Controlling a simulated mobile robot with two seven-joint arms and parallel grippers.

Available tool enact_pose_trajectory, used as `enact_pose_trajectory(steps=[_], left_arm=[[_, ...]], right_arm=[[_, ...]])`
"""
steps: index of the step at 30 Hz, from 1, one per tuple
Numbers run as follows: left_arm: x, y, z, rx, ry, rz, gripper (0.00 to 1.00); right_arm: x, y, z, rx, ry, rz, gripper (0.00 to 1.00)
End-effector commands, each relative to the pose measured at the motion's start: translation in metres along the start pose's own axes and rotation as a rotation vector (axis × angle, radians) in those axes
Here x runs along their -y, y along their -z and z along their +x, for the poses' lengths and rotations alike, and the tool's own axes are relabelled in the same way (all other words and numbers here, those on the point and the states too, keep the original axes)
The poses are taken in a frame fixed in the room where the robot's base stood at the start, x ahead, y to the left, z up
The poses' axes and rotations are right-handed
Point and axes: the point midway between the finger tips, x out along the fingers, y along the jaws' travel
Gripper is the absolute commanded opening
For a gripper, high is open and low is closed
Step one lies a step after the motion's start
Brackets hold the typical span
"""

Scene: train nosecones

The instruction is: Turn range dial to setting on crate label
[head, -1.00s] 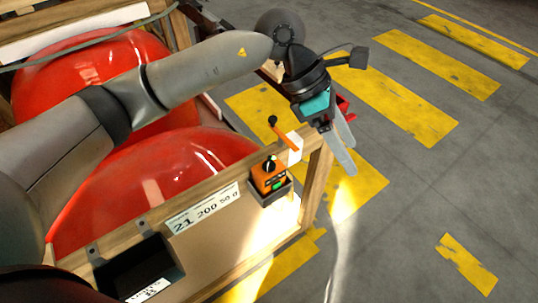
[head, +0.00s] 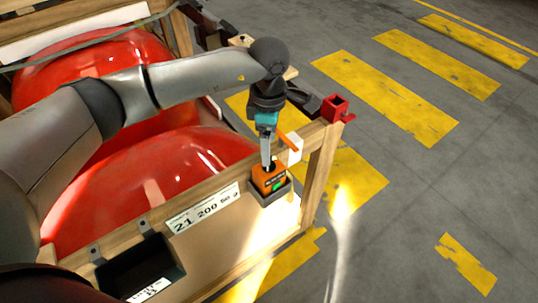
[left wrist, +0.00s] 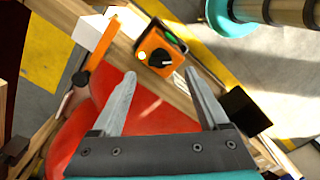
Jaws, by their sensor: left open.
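The orange meter (head: 268,182) sits in a dark holder on the crate's front board. In the left wrist view, its orange face (left wrist: 160,47) shows a black dial (left wrist: 159,57) with a white mark, a lit yellow spot and a green display. The dial's setting is too small to read. The crate label (head: 203,207) is a white strip left of the meter, reading roughly "21 200 50" and an unclear last character. My left gripper (head: 266,163) points down just above the meter and hides its dial there. Its open, empty fingers (left wrist: 160,78) are apart from the dial. My right gripper is not in view.
Large red nosecones (head: 165,180) lie in the wooden crate behind the board. An orange-handled item (head: 287,143) and a white block (head: 295,148) stand close behind the meter. A red bracket (head: 335,108) is on the corner post. A dark open bin (head: 140,268) hangs at left.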

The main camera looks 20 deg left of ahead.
Motion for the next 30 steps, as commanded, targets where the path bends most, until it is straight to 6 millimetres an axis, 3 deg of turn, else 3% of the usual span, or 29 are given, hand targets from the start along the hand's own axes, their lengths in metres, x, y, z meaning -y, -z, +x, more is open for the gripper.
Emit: enact_pose_trajectory(steps=[3, 9, 20, 30], left_arm=[[0.001, -0.001, 0.023, 0.000, 0.004, -0.001, 0.78], [0.001, -0.001, 0.045, 0.002, 0.002, 0.000, 0.78], [0.000, -0.001, 0.050, 0.002, 0.000, 0.000, 0.78], [0.000, -0.001, 0.049, 0.002, 0.000, 0.000, 0.40]], right_arm=[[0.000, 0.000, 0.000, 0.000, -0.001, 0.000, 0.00], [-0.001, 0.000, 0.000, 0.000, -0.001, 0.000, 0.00], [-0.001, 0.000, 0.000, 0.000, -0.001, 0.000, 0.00], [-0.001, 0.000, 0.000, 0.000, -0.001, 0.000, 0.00]])
